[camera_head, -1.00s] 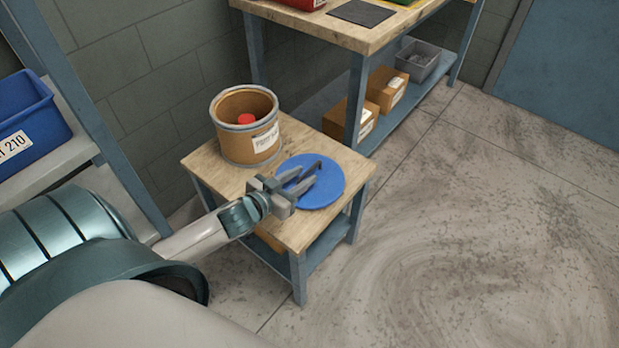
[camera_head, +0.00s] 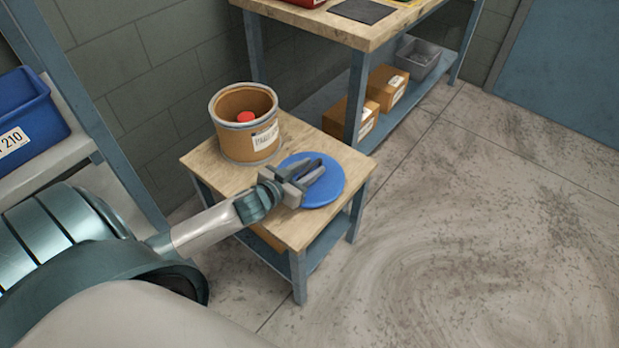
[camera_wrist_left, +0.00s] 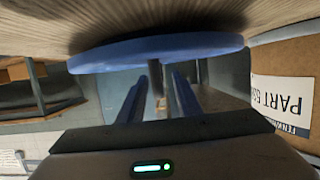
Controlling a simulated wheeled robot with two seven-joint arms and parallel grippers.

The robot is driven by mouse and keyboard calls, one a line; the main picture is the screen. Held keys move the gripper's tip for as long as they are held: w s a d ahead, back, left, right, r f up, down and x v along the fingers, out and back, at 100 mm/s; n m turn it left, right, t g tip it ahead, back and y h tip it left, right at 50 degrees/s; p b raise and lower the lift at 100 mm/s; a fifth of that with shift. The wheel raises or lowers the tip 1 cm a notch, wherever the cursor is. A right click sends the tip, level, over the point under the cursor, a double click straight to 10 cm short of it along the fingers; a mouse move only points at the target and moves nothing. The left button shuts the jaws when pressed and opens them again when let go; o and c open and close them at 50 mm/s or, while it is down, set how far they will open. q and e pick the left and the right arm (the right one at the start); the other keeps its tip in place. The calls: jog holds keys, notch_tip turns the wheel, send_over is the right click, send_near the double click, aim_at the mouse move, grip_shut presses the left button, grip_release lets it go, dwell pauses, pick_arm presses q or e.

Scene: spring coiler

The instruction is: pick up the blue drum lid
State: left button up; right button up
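The blue drum lid (camera_head: 328,186) lies flat on a small wooden-topped table (camera_head: 230,190), right of the drum. In the left wrist view the lid (camera_wrist_left: 200,48) appears upside down against the tabletop, with a dark upright handle (camera_wrist_left: 154,76) sticking out from it. My left gripper (camera_head: 313,170) is over the lid, low and close to it. In the left wrist view its two fingers (camera_wrist_left: 157,92) stand apart, one on each side of the handle, with gaps visible. In the head view the gripper hides the handle. My right gripper is not in view.
An open brown drum (camera_head: 246,135) with a red thing (camera_head: 245,117) inside stands behind the lid. A workbench (camera_head: 335,28) with boxes on its lower shelf is behind. A blue bin (camera_head: 25,115) sits on a shelf at left. The floor at right is clear.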

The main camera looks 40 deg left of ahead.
pick_arm(q)
grip_shut()
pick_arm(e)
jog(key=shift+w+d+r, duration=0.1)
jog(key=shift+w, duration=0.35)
pick_arm(q)
jog(key=shift+r, duration=0.1)
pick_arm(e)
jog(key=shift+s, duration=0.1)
pick_arm(q)
jog(key=shift+r, duration=0.25)
jog(key=r, duration=0.1)
jog(key=r+p, duration=0.1)
jog(key=r, duration=0.2)
jog(key=shift+w+d+r, duration=0.15)
jog(key=shift+w+d, duration=0.25)
jog(key=w+d+r+p, duration=0.1)
jog(key=w+d+r, duration=0.5)
jog(key=d, duration=0.2)
jog(key=shift+w, duration=0.4)
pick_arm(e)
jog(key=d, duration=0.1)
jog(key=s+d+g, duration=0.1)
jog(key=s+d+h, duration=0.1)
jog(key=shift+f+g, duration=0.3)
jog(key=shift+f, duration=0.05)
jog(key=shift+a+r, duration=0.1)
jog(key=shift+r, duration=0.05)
